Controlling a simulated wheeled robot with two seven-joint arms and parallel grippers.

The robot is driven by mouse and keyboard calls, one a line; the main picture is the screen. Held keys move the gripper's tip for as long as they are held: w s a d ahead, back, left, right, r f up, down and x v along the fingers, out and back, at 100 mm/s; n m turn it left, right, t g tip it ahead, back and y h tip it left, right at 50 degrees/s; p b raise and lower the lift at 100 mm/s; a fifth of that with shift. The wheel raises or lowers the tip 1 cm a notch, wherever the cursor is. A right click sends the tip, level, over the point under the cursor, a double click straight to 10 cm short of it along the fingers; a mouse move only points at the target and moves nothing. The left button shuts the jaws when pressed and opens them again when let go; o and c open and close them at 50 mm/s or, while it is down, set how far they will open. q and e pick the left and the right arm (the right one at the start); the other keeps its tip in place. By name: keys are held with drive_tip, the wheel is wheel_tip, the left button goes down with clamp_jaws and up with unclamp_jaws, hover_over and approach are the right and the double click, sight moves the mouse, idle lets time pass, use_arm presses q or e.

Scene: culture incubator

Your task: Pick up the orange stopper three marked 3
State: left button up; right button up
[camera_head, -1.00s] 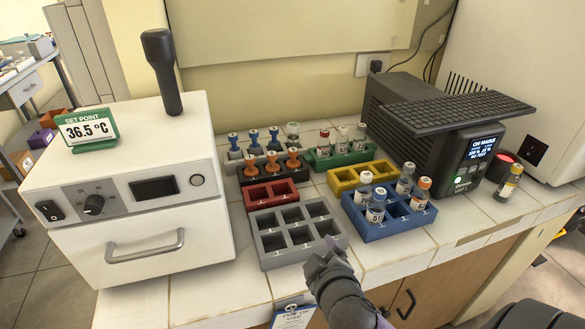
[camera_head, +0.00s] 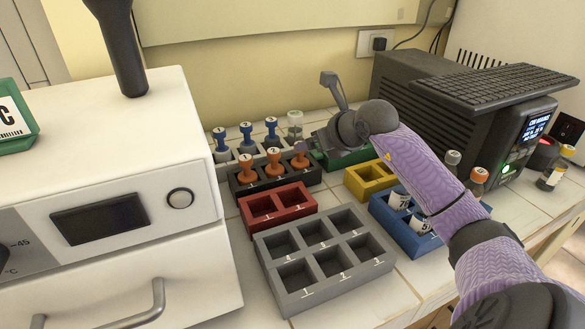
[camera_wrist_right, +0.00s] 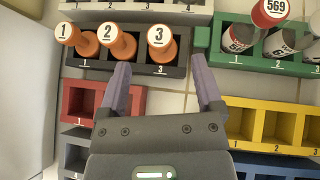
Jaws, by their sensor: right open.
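The orange stopper marked 3 (camera_head: 300,160) stands upright in the right slot of a black rack (camera_head: 272,180). In the right wrist view its round white top with the 3 (camera_wrist_right: 158,38) shows just beyond the fingertips. My right gripper (camera_wrist_right: 161,72) is open and empty, with its two fingers apart. Stopper 3 lies ahead of the gap, not between the fingers. In the head view my right gripper (camera_head: 312,143) is close beside stopper 3, partly hidden by its own wrist. Orange stoppers 1 (camera_head: 247,168) and 2 (camera_head: 274,163) stand to its left. My left gripper is not in view.
A rack of blue stoppers (camera_head: 247,138) stands behind. A green rack (camera_wrist_right: 230,45) holding vials is right of the black rack. Red (camera_head: 278,208), yellow (camera_head: 368,180) and grey (camera_head: 330,260) racks lie in front. A white incubator (camera_head: 130,190) stands left.

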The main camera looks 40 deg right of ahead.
sight(300, 161)
drive_tip(key=b+x, duration=0.2)
drive_tip(key=x, duration=0.3)
drive_tip(key=shift+w+f, duration=0.25)
drive_tip(key=shift+f, duration=0.05)
drive_tip(key=shift+w+d+f, duration=0.1)
drive_tip(key=shift+w+f, duration=0.05)
drive_tip(key=shift+w, duration=0.25)
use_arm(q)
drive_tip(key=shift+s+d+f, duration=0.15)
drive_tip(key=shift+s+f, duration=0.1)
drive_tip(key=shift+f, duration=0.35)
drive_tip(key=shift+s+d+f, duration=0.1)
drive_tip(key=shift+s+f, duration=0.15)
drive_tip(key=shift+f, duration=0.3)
use_arm(e)
clamp_jaws()
